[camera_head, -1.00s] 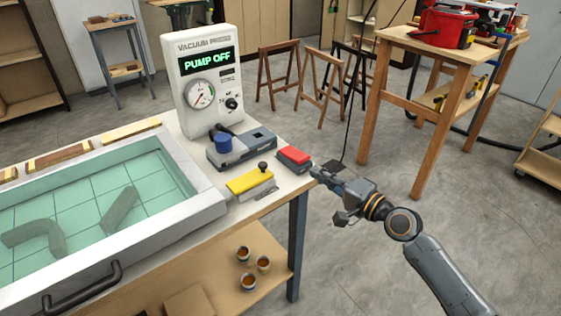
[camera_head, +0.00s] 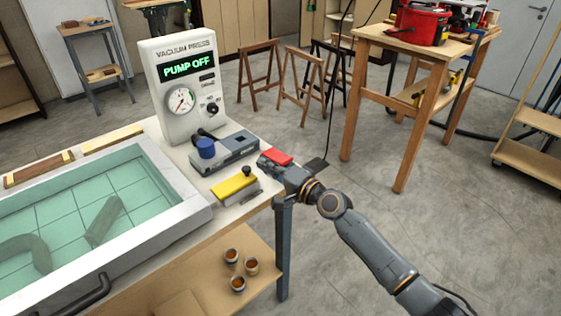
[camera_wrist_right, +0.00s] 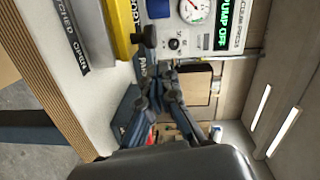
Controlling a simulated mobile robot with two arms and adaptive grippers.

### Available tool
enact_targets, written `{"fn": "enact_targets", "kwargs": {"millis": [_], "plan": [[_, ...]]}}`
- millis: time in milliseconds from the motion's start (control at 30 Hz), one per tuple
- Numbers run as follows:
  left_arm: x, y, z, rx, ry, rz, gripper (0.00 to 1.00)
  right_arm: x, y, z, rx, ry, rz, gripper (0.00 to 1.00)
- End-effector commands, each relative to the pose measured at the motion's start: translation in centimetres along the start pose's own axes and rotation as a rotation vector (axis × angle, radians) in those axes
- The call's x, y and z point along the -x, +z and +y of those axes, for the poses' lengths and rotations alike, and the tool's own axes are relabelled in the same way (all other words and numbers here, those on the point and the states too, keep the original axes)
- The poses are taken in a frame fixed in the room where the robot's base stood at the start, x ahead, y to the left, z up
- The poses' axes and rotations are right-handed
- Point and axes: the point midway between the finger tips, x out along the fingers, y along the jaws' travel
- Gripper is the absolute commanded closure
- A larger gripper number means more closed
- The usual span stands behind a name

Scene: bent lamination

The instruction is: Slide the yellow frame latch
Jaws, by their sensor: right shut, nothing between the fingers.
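The yellow latch (camera_head: 233,187) lies on the worktop at the right of the press frame (camera_head: 190,215), with a black knob (camera_head: 247,171) at its far right end. In the right wrist view the yellow latch (camera_wrist_right: 122,25) is at the top, its black knob (camera_wrist_right: 145,38) beside my fingers. A label by it ends in "TCHED OPEN". My right gripper (camera_head: 266,162) is shut and empty, by the red-topped block (camera_head: 279,156) at the table's right edge, to the right of the latch and apart from it. Its closed fingers (camera_wrist_right: 160,80) show in the wrist view. My left gripper is out of view.
The vacuum press unit (camera_head: 180,90) reads "PUMP OFF". A grey block with a blue cap (camera_head: 206,148) stands between it and the latch. Several small cups (camera_head: 238,284) stand on the lower shelf.

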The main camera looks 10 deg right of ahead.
Motion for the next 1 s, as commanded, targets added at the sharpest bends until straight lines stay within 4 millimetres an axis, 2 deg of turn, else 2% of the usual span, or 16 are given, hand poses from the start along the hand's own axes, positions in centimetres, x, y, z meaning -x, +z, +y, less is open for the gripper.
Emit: {"fn": "enact_targets", "kwargs": {"millis": [33, 167, 533, 800, 1000], "plan": [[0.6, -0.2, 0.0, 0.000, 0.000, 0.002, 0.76, -0.1, 0.5, -0.3, -0.001, 0.000, -0.001, 1.00], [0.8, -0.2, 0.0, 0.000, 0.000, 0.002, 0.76, -0.3, 1.2, -0.2, 0.001, -0.001, 0.000, 1.00], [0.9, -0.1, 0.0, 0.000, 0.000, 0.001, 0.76, -0.3, 1.4, -0.1, 0.000, -0.001, 0.000, 1.00], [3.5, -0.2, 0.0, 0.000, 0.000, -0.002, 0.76, -0.6, 5.0, -1.1, -0.004, 0.000, -0.002, 1.00], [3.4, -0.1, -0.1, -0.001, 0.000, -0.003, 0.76, -0.7, 5.6, -0.8, 0.000, 0.000, -0.002, 1.00]]}}
